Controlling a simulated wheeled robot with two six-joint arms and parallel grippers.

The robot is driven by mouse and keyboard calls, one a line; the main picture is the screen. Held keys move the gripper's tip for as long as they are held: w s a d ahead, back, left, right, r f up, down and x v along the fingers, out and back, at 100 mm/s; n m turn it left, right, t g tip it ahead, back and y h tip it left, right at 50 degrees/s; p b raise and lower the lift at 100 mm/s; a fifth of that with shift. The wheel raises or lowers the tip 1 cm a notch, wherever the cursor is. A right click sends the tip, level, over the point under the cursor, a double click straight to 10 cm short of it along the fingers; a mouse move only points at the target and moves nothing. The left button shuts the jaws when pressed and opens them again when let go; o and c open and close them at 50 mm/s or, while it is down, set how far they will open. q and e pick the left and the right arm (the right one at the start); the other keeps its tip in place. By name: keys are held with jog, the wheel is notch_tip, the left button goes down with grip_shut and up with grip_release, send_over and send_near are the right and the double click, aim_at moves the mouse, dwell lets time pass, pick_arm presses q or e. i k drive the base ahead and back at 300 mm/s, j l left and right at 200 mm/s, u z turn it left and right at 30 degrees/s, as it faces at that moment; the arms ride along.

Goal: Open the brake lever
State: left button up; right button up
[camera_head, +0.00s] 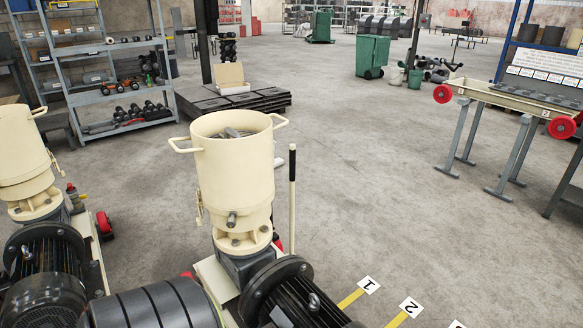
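A pellet mill with a cream hopper (234,170) stands in the middle front. A slim lever (292,205) stands upright just right of the hopper, with a black grip on top and a cream rod below. I take it for the brake lever. Its lower end is hidden behind the mill's motor. A small gap of floor shows between the lever and the hopper. Neither of my grippers is in view.
A second cream mill (22,150) stands at the left edge. Motors (155,308) fill the bottom front. Floor labels (369,285) lie at the lower right. A trestle table (515,100) stands at right. The floor right of the lever is clear.

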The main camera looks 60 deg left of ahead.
aim_at(276, 237)
jog(key=i+l+z, duration=0.25)
jog(key=i+l, duration=1.05)
jog(key=i+u, duration=0.5)
jog(key=i+l+u, duration=0.1)
jog(key=i+u, duration=0.4)
jog(key=i+l+u, duration=0.3)
jog(key=i+u, duration=0.4)
jog(key=u, duration=0.25)
jog(key=i+l+u, duration=0.2)
jog(key=u, duration=0.3)
jog(key=i+l+u, duration=0.2)
jog(key=u, duration=0.25)
jog(key=i+l+u, duration=0.15)
jog(key=l+u, duration=0.15)
jog(key=u, duration=0.15)
jog(key=i+l+u, duration=0.25)
jog(key=l+u, duration=0.2)
jog(key=l, duration=0.2)
jog(key=i, duration=0.05)
